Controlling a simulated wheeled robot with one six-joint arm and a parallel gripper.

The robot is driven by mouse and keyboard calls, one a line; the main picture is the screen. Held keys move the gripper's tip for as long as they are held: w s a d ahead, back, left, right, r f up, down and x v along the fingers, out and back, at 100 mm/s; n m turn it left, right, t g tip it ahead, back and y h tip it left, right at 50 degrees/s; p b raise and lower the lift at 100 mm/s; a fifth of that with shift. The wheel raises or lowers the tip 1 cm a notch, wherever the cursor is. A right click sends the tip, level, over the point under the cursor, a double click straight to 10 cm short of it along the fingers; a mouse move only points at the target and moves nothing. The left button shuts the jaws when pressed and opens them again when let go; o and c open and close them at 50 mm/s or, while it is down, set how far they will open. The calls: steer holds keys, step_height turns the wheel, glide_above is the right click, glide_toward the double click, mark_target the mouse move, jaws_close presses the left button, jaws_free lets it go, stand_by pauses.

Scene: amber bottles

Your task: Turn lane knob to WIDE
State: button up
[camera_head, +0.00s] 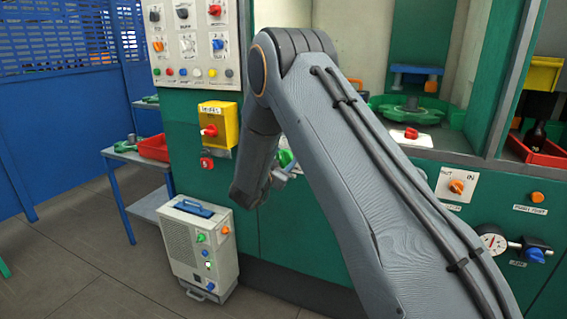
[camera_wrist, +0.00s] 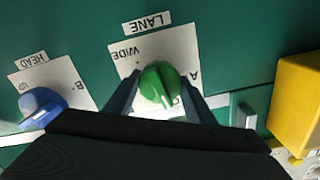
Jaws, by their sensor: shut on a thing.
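The green lane knob (camera_wrist: 160,80) sits on a white plate (camera_wrist: 127,66) under a LANE label (camera_wrist: 146,22) in the wrist view, where the lettering is upside down. WIDE is printed at the plate's upper left and an A at its right. The knob's ridge runs roughly up and down the picture; which end points is unclear. My gripper (camera_wrist: 161,97) has one finger on each side of the knob and is shut on it. In the head view my arm hides most of the knob; my gripper (camera_head: 281,176) shows only partly beside the green panel.
A blue knob (camera_wrist: 42,106) on the HEAD plate is left of my gripper in the wrist view. A yellow box (camera_wrist: 297,100) stands out at the right. In the head view a yellow box with a red knob (camera_head: 210,130) and a grey floor unit (camera_head: 196,247) are left of my arm.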

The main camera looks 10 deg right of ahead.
steer(key=m+b, duration=0.2)
steer(key=m, duration=0.1)
steer(key=shift+f+m, duration=0.1)
steer(key=shift+m, duration=0.3)
steer(key=m+b, duration=0.2)
steer(key=m, duration=0.1)
steer(key=shift+m, duration=0.3)
steer(key=m+b, duration=0.3)
steer(key=shift+f+m, duration=0.1)
steer(key=shift+m, duration=0.3)
steer(key=m+b, duration=0.3)
steer(key=shift+f+m+b, duration=0.1)
steer(key=shift+m+b, duration=0.2)
steer(key=shift+b, duration=0.05)
steer(key=m+b, duration=0.3)
steer(key=b, duration=0.1)
steer(key=shift+m, duration=0.3)
steer(key=m+b, duration=0.3)
steer(key=b, duration=0.2)
steer(key=shift+f+m, duration=0.15)
steer(key=shift+m, duration=0.15)
steer(key=m+b, duration=0.3)
steer(key=b, duration=0.2)
steer(key=m+b, duration=0.2)
steer(key=b, duration=0.1)
steer(key=shift+m+b, duration=0.35)
steer(key=shift+m, duration=0.05)
steer(key=shift+m+b, duration=0.3)
